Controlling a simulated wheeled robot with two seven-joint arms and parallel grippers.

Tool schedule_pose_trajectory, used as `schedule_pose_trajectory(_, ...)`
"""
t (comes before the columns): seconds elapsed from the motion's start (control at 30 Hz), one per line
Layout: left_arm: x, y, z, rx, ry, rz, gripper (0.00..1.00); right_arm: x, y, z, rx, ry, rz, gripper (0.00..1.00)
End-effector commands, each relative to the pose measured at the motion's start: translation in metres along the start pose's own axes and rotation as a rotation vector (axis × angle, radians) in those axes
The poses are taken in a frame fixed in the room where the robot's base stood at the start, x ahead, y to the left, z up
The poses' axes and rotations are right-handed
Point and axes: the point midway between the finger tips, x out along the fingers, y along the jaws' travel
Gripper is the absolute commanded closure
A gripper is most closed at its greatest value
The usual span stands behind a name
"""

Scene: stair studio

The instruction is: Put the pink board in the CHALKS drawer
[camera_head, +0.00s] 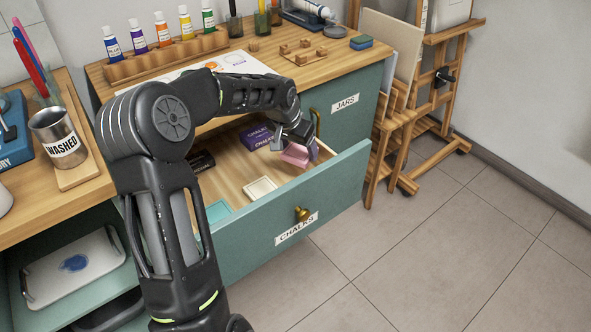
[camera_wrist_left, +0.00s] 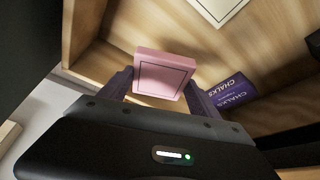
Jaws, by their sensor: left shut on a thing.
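The pink board (camera_head: 295,155) is a small flat block with a dark outline on its face. It also shows in the left wrist view (camera_wrist_left: 163,73). My left gripper (camera_head: 298,143) is shut on it, with a finger at each side in the wrist view (camera_wrist_left: 160,85). The board is tilted and inside or just over the right end of the open CHALKS drawer (camera_head: 330,183); I cannot tell whether it touches the drawer floor. The drawer has a teal front with a brass knob. My right gripper is not in view.
In the drawer are a purple CHALKS box (camera_head: 255,137), a cream tile (camera_head: 260,188), a teal tile (camera_head: 218,211) and a dark box (camera_head: 201,162). Paint tubes in a rack (camera_head: 165,58) and small wooden pieces stand on the desk top. Easels (camera_head: 432,85) stand at right.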

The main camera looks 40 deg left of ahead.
Motion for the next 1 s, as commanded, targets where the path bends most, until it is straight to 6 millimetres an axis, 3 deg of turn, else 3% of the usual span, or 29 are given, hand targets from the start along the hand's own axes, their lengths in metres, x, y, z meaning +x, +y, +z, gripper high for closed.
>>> schedule_pose_trajectory(0.13, 0.023, 0.000, 0.009, -0.001, 0.000, 0.001, 0.67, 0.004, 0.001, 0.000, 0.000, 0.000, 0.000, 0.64)
schedule_pose_trajectory(0.57, 0.030, 0.000, 0.012, 0.000, 0.000, 0.000, 0.67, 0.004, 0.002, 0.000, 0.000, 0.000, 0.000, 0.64)
schedule_pose_trajectory(0.83, 0.065, 0.000, 0.027, 0.000, -0.001, 0.001, 0.67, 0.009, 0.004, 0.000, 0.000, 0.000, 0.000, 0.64)
schedule_pose_trajectory(1.0, 0.069, 0.000, 0.028, 0.000, 0.002, 0.000, 0.67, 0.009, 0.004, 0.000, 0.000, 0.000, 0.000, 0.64)
